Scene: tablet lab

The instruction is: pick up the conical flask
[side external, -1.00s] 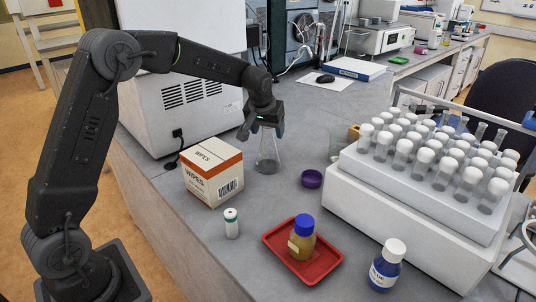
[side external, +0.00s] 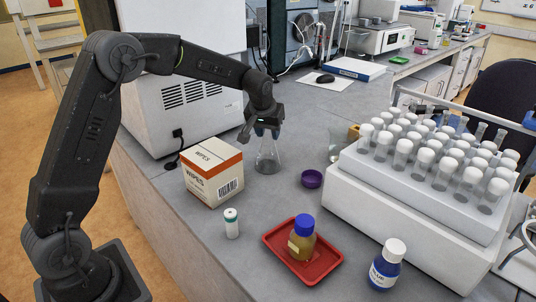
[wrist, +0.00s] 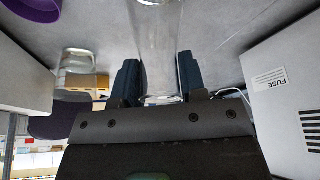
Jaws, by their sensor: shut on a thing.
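The conical flask (side external: 268,158) is clear glass and stands upright on the grey bench, just right of the wipes box, in the side external view. My gripper (side external: 266,131) is above it, with its fingers shut on the flask's neck. In the wrist view the flask (wrist: 158,45) runs between the two dark fingers of my gripper (wrist: 157,82). The fingers hide part of the neck. I cannot tell whether its base is clear of the bench.
A wipes box (side external: 213,172) stands close left of the flask. A purple dish (side external: 312,178) and a glass beaker (side external: 336,145) are to its right. A tube rack (side external: 400,190) stands farther right. A red tray (side external: 275,238) with a bottle lies in front.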

